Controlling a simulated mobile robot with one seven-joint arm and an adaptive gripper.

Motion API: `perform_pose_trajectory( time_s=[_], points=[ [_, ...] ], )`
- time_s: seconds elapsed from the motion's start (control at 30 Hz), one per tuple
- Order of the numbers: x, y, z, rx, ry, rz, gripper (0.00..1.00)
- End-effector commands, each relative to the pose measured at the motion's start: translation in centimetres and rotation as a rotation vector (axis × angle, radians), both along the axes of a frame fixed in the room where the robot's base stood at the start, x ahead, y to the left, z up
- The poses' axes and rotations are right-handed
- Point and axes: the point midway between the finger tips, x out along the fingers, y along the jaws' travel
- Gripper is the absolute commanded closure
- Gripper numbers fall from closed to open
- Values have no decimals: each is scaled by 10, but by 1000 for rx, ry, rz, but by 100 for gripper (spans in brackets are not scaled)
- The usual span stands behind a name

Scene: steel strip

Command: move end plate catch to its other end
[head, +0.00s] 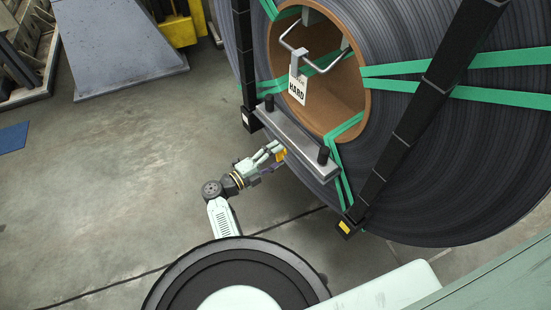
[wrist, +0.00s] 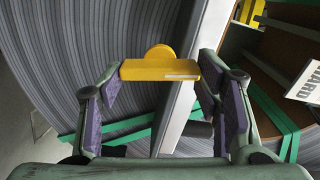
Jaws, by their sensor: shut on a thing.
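The yellow catch (wrist: 160,70) shows in the middle of the wrist view, a block with a rounded knob behind it. It shows small in the head view (head: 281,155), at the near face of the grey end plate (head: 305,151). The end plate is a metal bar slanting across the coil's face below the core, with a dark post near each end. In the wrist view the end plate (wrist: 204,42) is a pale upright band behind the catch. My gripper (head: 275,152) is shut on the catch, one purple-padded finger at each side. How the catch joins the plate is hidden.
The large steel strip coil (head: 440,180) fills the right, with green straps and black bands (head: 402,137). A "HARD" tag (head: 298,88) hangs from a metal handle in its brown core. A grey pedestal (head: 115,50) stands upper left. The floor left of my arm is clear.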

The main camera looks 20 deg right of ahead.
Motion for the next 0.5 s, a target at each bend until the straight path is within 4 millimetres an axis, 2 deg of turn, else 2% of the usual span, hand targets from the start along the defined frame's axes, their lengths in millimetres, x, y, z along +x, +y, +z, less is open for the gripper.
perform_pose_trajectory(
  time_s=[0.2,0.5],
  points=[
    [-1,-1,-3,35,-117,-2,70],
    [-1,-1,-2,58,-190,-1,70]
  ],
)
